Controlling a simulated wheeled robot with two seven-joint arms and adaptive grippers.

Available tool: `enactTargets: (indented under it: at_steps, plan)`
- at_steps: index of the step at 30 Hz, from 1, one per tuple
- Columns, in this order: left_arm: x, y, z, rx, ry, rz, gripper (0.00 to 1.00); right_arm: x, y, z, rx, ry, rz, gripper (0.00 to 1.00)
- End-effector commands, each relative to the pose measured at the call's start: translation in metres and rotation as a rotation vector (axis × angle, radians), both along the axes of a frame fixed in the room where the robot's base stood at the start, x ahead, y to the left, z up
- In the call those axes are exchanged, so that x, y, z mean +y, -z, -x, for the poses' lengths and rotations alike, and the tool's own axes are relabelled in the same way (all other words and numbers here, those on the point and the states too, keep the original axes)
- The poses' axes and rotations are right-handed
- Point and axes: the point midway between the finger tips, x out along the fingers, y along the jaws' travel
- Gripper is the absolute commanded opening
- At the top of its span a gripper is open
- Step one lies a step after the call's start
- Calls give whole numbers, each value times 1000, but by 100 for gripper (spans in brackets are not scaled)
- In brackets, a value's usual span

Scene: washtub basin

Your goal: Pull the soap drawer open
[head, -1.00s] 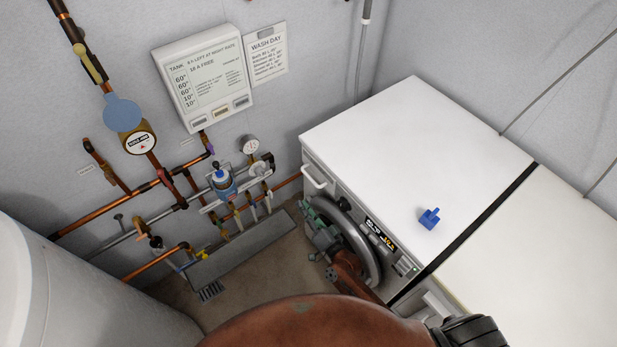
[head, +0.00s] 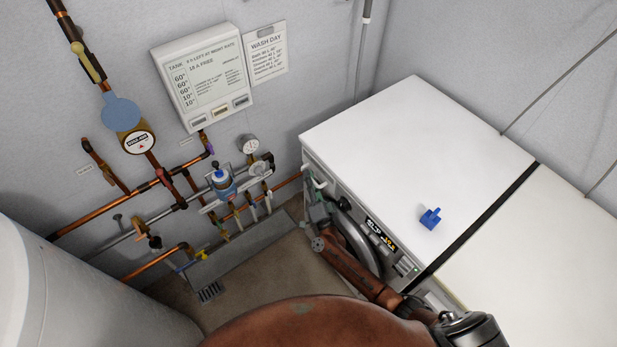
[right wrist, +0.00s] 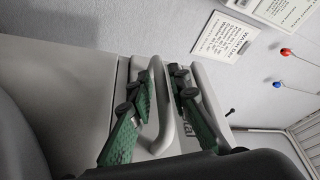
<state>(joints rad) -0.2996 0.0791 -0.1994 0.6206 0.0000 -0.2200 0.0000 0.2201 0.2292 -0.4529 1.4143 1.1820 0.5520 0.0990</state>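The soap drawer (head: 306,167) is at the upper left of the washing machine's front and looks shut in the head view. Its pale bar handle (right wrist: 163,112) shows in the right wrist view, and partly in the head view (head: 319,184). My right gripper (head: 317,199) is at the handle. In the right wrist view its two green fingers (right wrist: 162,80) stand apart, one on each side of the handle bar. I cannot tell whether either finger touches the bar. My left gripper is not in view.
The white machine top (head: 400,130) holds a small blue object (head: 430,218). The round door rim (head: 365,240) lies beside my right forearm. Pipes and valves (head: 222,185) line the wall at left, and a white tank (head: 40,290) stands at lower left.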

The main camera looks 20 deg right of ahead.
Motion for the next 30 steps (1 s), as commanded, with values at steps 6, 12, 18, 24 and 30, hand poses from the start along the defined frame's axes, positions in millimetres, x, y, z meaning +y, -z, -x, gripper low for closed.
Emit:
enactTargets:
  at_steps: [6,12,18,24,30]
  plan:
    - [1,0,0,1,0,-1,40,0,-1,-4,-1,0,1,17]
    - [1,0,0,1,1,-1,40,0,-1,-4,-1,0,1,11]
    - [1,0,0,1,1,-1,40,0,-1,-4,0,-1,1,0]
    - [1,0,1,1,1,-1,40,0,-1,-3,0,-1,1,0]
    - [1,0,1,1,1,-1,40,0,-1,-3,0,-1,1,0]
